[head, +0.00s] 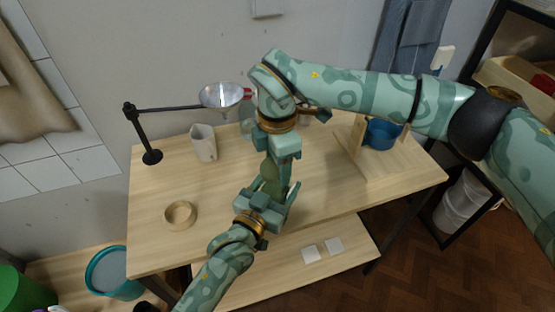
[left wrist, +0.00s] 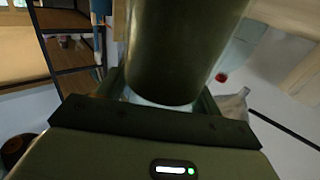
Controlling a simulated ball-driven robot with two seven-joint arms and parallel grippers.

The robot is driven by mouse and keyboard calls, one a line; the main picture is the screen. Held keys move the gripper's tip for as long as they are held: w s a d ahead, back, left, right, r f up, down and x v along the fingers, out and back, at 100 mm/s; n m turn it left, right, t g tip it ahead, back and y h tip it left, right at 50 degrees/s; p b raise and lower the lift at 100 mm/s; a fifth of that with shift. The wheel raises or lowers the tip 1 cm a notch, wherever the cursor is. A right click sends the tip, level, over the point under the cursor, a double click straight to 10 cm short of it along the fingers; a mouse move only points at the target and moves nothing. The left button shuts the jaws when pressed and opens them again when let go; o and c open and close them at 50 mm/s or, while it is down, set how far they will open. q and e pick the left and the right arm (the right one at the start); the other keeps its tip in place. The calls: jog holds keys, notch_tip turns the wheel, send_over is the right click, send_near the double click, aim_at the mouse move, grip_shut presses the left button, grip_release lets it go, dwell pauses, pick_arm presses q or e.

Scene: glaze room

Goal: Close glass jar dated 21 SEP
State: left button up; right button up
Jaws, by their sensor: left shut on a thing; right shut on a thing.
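A dark olive-green glass jar (head: 270,182) stands between my two grippers, above the front middle of the table. My left gripper (head: 268,198) is shut on its lower part. In the left wrist view the jar (left wrist: 175,50) fills the space between the fingers as a smooth dark cylinder. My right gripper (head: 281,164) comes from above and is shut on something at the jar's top. What it holds is hidden by the fingers, so I cannot tell whether a lid sits on the jar. No date label is readable.
White tiles (head: 310,254) lie on the lower shelf. The table's front left is mostly clear.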

jog(key=shift+f, duration=0.6)
pick_arm(q)
jog(key=c, duration=0.5)
pick_arm(e)
jog(key=m, duration=0.6)
jog(key=shift+s, duration=0.15)
jog(key=m, duration=0.3)
jog(key=shift+m, duration=0.3)
pick_arm(q)
jog(key=shift+f, duration=0.1)
pick_arm(e)
jog(key=m, duration=0.5)
jog(key=shift+s+a, duration=0.15)
jog(key=shift+a, duration=0.1)
jog(key=shift+d+m, duration=0.1)
jog(key=shift+m, duration=0.7)
jog(key=o, duration=0.9)
